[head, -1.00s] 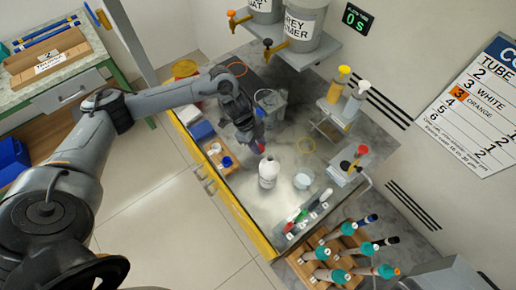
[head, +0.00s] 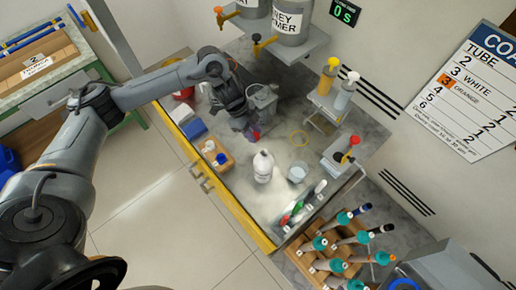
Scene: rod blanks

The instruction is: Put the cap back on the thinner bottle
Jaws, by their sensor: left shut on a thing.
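A white bottle (head: 263,168) stands upright on the pale, dusty middle of the bench; I cannot read a label on it. Its narrow top points up, and I cannot make out a cap on it. My left gripper (head: 252,132) is just behind the bottle, apart from it, pointing down. It is shut on a small red and purplish thing (head: 255,135), mostly hidden by the fingers; I cannot tell whether this is the cap. A small blue thing (head: 221,158) sits on a wooden board (head: 214,164) left of the bottle. My right gripper is not in view.
A grey bucket (head: 264,98) stands close behind my left gripper. A clear cup (head: 297,173) is right of the bottle. Coloured markers (head: 296,210) lie in front, near a wooden rack (head: 305,262) of brushes. Pump bottles (head: 328,75) stand on a raised stand at the right.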

